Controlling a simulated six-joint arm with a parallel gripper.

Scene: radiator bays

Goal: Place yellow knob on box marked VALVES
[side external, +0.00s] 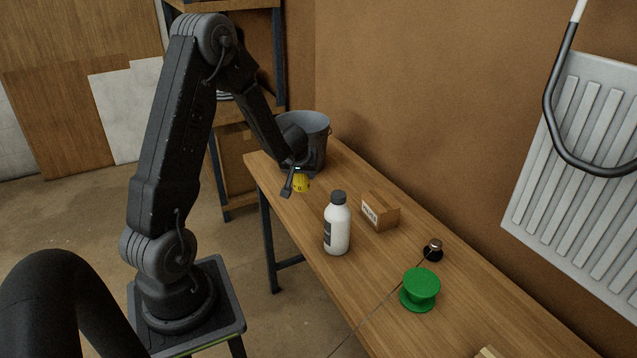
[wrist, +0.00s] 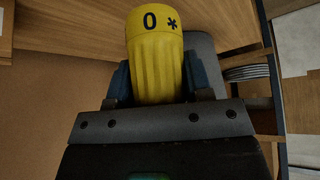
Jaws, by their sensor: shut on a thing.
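The yellow knob (side external: 301,183) is held in my gripper (side external: 294,182) above the far part of the wooden bench. In the wrist view the ribbed yellow knob (wrist: 156,65), marked with a 0 and a star, sits between the dark fingers of my gripper (wrist: 158,82). The gripper is shut on it. A small brown cardboard box (side external: 386,212) with a white label stands on the bench, to the right of the gripper. The lettering on its label is too small to read surely.
A white bottle with dark cap (side external: 338,228) stands just left of the box. A grey bucket (side external: 314,133) is behind the gripper. A green spool (side external: 420,290) and a small dark-based metal part (side external: 433,250) lie nearer. A radiator (side external: 585,150) hangs at right.

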